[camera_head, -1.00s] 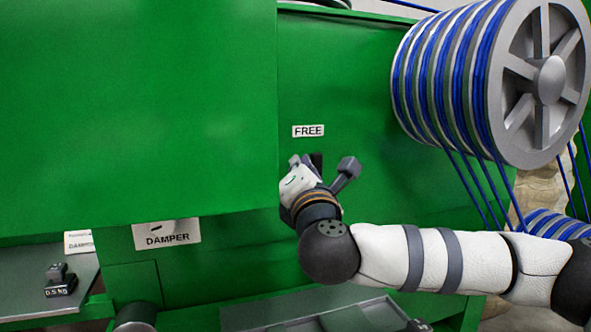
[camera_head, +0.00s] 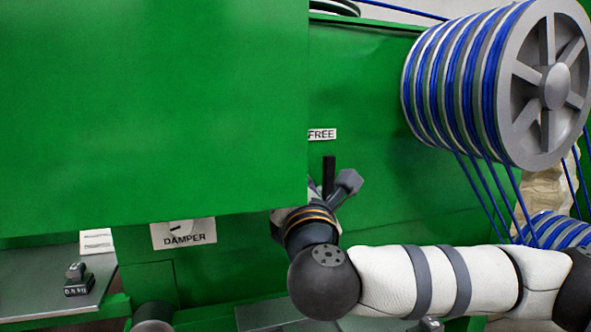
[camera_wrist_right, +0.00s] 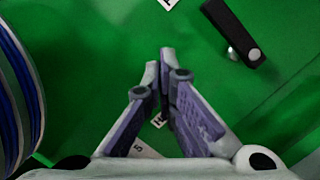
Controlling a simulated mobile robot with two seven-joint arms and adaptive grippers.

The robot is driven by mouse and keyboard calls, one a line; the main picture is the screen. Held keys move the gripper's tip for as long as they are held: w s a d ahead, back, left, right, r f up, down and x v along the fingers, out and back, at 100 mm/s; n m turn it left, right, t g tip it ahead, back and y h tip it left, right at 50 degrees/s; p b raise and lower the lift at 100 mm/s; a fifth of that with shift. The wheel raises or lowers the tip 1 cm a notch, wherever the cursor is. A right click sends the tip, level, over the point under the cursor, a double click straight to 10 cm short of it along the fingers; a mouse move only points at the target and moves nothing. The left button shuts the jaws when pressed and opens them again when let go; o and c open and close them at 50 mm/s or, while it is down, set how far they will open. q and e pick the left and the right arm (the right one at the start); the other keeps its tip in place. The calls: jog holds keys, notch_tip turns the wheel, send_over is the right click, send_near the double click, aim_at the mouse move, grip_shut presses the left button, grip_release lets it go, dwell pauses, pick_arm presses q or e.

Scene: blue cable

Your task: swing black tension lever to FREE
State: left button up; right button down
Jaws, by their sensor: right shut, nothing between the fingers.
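The black tension lever (camera_head: 329,176) stands upright below the FREE label (camera_head: 322,134) on the green machine in the head view. In the right wrist view the lever (camera_wrist_right: 232,32) is a black bar with a round silver pivot end, up and to the right of my fingertips. My right gripper (camera_wrist_right: 161,58) is shut and empty, with a visible gap between it and the lever. In the head view my right wrist is just below the lever, and its fingers are largely hidden. My left gripper is not in view.
A big green housing (camera_head: 150,110) juts out on the left beside my right wrist. A grey spool (camera_head: 500,85) with blue cable stands at upper right, cable strands running down. A DAMPER label (camera_head: 184,233) and a small 0.5 kg weight (camera_head: 78,280) are at lower left.

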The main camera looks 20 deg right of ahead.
jog(key=v, duration=0.3)
jog(key=r+v, duration=0.1)
jog(key=v, duration=0.1)
jog(key=shift+s+a+f, duration=0.1)
jog(key=shift+s+a, duration=0.05)
